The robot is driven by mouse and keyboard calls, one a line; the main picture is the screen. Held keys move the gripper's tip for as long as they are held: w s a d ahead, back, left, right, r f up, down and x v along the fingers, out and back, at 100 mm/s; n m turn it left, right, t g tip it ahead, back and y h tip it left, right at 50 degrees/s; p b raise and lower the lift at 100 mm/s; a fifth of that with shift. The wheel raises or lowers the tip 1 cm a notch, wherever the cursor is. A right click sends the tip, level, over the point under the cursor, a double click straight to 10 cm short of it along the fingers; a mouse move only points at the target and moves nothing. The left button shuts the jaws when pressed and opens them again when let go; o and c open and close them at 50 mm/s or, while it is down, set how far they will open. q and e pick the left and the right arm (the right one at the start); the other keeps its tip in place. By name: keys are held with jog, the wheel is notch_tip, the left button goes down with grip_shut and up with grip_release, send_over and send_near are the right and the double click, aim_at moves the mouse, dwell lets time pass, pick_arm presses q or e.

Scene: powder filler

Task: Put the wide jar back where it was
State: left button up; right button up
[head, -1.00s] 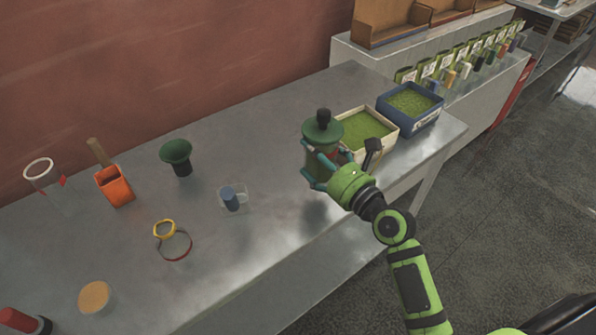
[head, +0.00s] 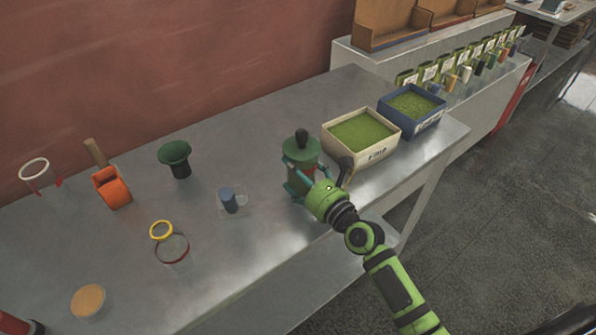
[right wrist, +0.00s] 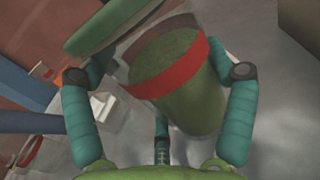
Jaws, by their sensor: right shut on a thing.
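The wide jar (head: 303,152) has a dark green lid with a black knob. My right gripper (head: 300,182) is shut on the jar from the right side. The jar is left of the cream bin, low over the steel table; I cannot tell whether its base touches. In the right wrist view the jar (right wrist: 185,95) shows green contents and a red band between the teal fingers (right wrist: 160,100), with the green lid at its upper left. The jar looks tilted in that view. My left gripper is not in view.
The cream bin (head: 388,149) and blue bin (head: 437,119) of green powder stand at the table's right end. Bare table (head: 255,250) lies in front.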

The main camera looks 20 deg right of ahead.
jog(key=o, duration=1)
jog(key=shift+f, duration=0.15)
jog(key=shift+c, duration=0.2)
jog(key=shift+r, duration=0.25)
jog(key=b+v, duration=0.1)
jog(key=v, duration=1)
jog(key=shift+f+b, duration=0.2)
jog(key=shift+b, duration=0.2)
jog(key=shift+s+d+r, duration=0.15)
jog(key=shift+s+r, duration=0.05)
jog(key=shift+s, duration=0.35)
